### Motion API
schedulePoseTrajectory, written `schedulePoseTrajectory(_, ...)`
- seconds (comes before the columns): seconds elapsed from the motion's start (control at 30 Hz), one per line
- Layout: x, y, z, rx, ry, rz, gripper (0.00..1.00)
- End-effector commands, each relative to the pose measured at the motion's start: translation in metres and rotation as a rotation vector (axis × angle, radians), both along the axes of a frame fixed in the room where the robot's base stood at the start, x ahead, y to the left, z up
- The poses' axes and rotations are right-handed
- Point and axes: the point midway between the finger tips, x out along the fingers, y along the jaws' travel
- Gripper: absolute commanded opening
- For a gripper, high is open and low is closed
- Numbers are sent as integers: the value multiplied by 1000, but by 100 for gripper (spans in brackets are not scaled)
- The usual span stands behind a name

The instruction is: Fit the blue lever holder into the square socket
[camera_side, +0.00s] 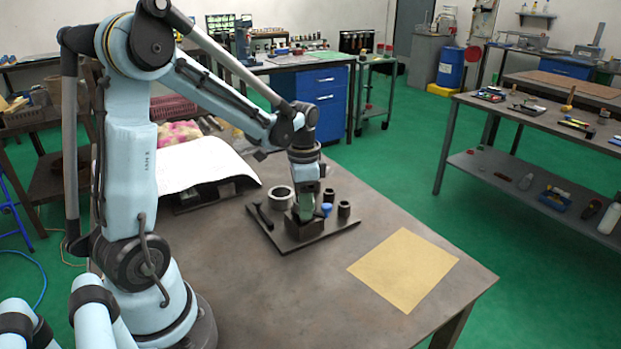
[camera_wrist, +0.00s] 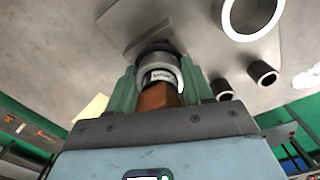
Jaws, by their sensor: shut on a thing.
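My gripper (camera_side: 305,207) is low over a dark base plate (camera_side: 323,233), with its green fingers shut on a part. A small blue piece, seemingly the blue lever holder (camera_side: 326,209), shows just right of the fingers in the side view. A dark square block, seemingly the socket (camera_side: 300,227), stands under the fingertips. Whether the held part is inside it or above it I cannot tell. In the wrist view my gripper (camera_wrist: 160,85) has a grey round part with a light label and an orange-brown block between the fingers.
A grey ring (camera_side: 280,197) and two dark tubes (camera_side: 344,209) (camera_side: 328,196) stand near the block. A dark lever-like piece (camera_side: 263,216) lies left of it. A yellow sheet (camera_side: 404,269) lies on the bare table at right; a white sheet (camera_side: 205,163) is behind left.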

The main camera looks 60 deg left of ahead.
Motion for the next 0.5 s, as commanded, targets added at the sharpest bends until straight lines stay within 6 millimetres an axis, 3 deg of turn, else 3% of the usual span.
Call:
schedulePoseTrajectory(0.4,0,0,-6,0,0,0,0)
schedulePoseTrajectory(0.43,0,0,-6,0,0,0,55)
schedulePoseTrajectory(0.5,0,0,-6,0,0,0,66)
